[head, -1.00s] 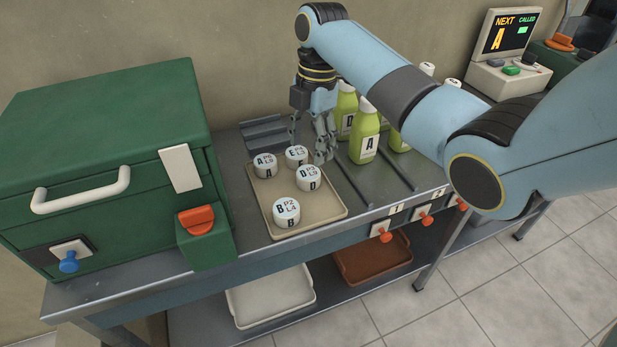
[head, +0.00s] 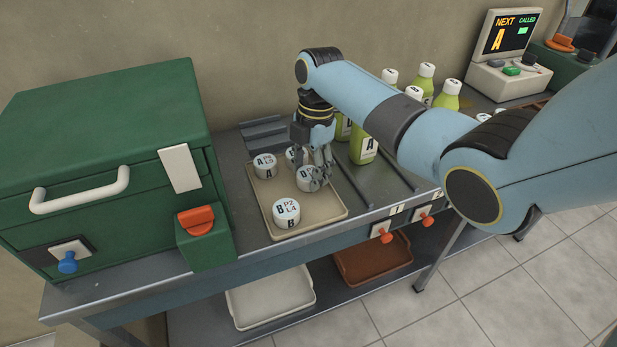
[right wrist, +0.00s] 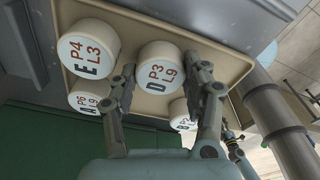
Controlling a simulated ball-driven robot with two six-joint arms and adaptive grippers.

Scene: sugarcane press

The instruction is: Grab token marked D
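The token marked D (right wrist: 158,70) is a white round cylinder reading P3 L9 in the right wrist view. In the head view the D token (head: 304,182) is partly covered by my right gripper. My right gripper (right wrist: 160,64) is open, with one finger on each side of the D token; I cannot tell whether they touch it. In the head view the right gripper (head: 315,172) points down over the tray. The D token stands on the beige tray (head: 332,215) beside tokens A (head: 265,165), E (right wrist: 88,50) and B (head: 287,211).
The E token stands close by the gripper. Green bottles (head: 362,147) stand behind and to the right of the tray. A green machine (head: 110,150) with an orange switch (head: 197,219) is at the left. A screen (head: 508,36) reads NEXT A.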

